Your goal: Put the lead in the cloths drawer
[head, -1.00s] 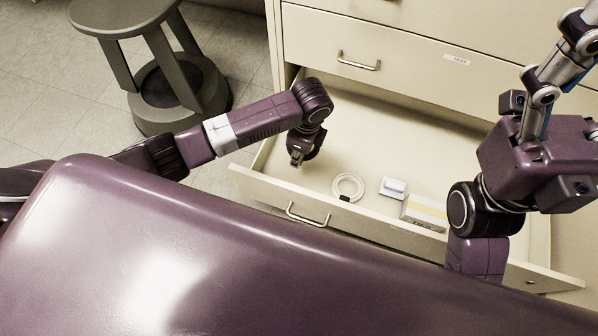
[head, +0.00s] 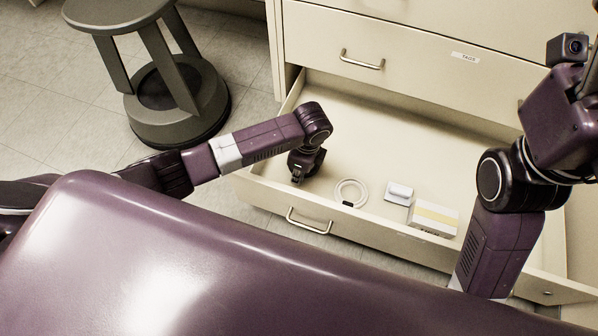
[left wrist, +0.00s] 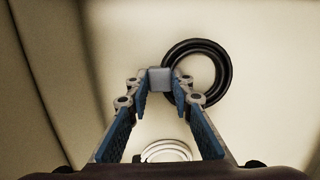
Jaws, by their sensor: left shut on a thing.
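A black coiled lead (left wrist: 223,88) with a grey block (left wrist: 160,78) on its side shows in the left wrist view. My left gripper (left wrist: 159,88) is shut on the lead at that block. In the head view my left gripper (head: 297,178) points down inside the left end of the open drawer (head: 400,125); the black lead is hidden there behind my wrist. Whether the lead touches the drawer floor I cannot tell. The open drawer's own label is not readable. My right arm is at the right, with its gripper out of view.
In the drawer lie a white coil (head: 363,194) with a black tie, a small white block (head: 398,193) and a white and yellow box (head: 433,218). The coil also shows in the left wrist view (left wrist: 167,147). A closed drawer (head: 420,45) is above. A grey stool (head: 175,100) stands left.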

